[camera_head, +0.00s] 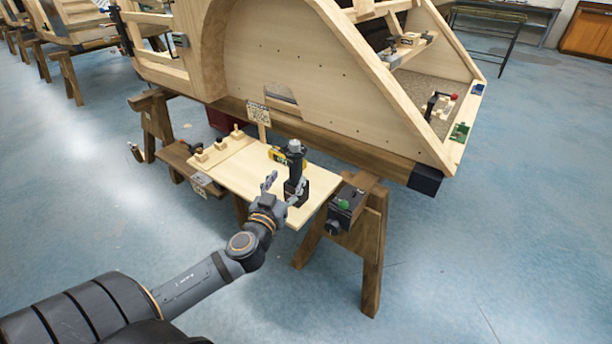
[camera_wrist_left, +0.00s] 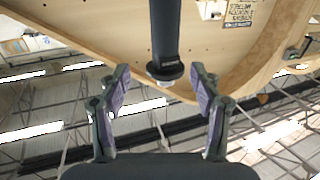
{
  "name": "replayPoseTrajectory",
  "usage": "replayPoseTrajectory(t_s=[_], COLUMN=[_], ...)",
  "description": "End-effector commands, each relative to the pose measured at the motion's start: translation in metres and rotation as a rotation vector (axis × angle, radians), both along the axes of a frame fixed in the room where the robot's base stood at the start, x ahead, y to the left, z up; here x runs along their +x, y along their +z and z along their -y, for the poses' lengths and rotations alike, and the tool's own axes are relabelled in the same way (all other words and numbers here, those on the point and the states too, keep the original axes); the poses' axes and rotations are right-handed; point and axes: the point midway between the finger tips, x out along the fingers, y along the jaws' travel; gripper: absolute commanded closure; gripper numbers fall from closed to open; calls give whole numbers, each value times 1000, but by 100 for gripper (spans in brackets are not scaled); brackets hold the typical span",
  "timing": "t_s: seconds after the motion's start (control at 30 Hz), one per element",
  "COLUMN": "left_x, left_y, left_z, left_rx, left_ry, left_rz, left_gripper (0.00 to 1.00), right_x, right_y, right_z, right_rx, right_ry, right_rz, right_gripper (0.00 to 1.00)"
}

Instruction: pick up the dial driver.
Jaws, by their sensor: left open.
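The dial driver (camera_head: 296,168) appears to be the dark upright tool with a grey rounded top, standing on the light wooden board (camera_head: 240,175). My left gripper (camera_head: 281,189) is open just in front of it, at the height of its lower body in the head view. In the left wrist view, the dark shaft of the driver (camera_wrist_left: 165,30) comes in from the top. Its round end lies between the open fingertips of my left gripper (camera_wrist_left: 160,82), with clear space on both sides. I cannot tell whether they touch. My right gripper is not in view.
A yellow tool (camera_head: 277,154) lies behind the driver. Small wooden blocks with dark knobs (camera_head: 200,154) sit at the board's left. A dark box with a green button (camera_head: 345,206) is at the right. The large wooden bodyframe (camera_head: 300,60) rises close behind. Open floor lies in front.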

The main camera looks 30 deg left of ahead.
Motion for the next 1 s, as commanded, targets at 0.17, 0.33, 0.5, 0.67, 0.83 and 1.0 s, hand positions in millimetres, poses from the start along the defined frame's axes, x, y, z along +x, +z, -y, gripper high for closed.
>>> replayPoseTrajectory(t_s=[0.17,0.33,0.5,0.67,0.83,1.0], left_x=[31,40,54,80,89,89], left_y=[0,0,-3,-4,-6,-6], left_z=[-8,-10,-17,-27,-28,-28], left_rx=[-3,-2,-2,-5,-1,0], left_ry=[2,-1,1,1,-2,-2], left_rz=[3,0,1,1,-1,-2], left_gripper=[36,36,36,36,36,39], right_x=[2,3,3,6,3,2], right_y=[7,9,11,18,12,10], right_z=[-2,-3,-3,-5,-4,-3], right_rx=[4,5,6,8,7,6], right_ry=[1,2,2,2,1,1], right_rz=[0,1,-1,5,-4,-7], right_gripper=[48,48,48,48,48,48])
